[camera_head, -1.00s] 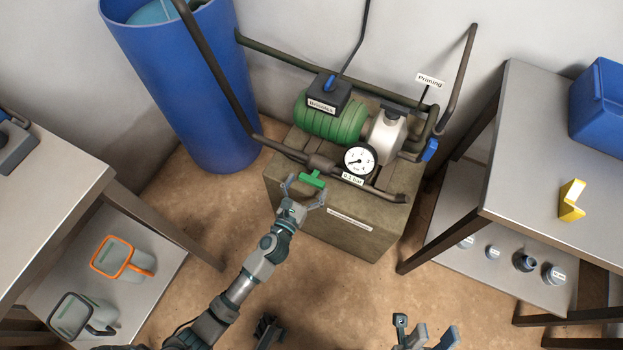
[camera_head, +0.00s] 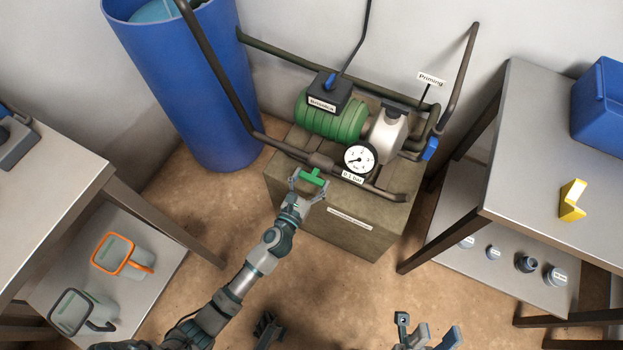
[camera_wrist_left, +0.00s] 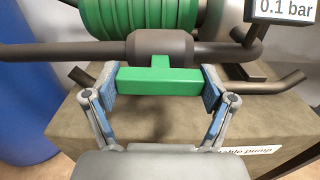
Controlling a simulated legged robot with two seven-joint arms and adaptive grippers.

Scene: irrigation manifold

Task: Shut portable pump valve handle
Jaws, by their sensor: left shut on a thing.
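The green valve handle (camera_head: 313,177) sits at the front of the pump's dark pipe, below the valve body (camera_head: 320,160). In the left wrist view the handle (camera_wrist_left: 160,81) is a green T whose bar lies crosswise, along the pipe. My left gripper (camera_head: 310,185) is shut on the handle, with one finger at each end of the bar; its fingers also show in the left wrist view (camera_wrist_left: 159,90). The green portable pump (camera_head: 330,118) stands on a block behind. My right gripper (camera_head: 428,335) is at the bottom edge, partly cut off, its fingers apart and nothing between them.
A pressure gauge (camera_head: 360,158) with a "0.1 bar" label is right of the handle. A blue barrel (camera_head: 190,100) stands at the left, with a table (camera_head: 60,190) further left. A right table (camera_head: 545,150) holds a blue box (camera_head: 603,105) and a yellow piece (camera_head: 572,200).

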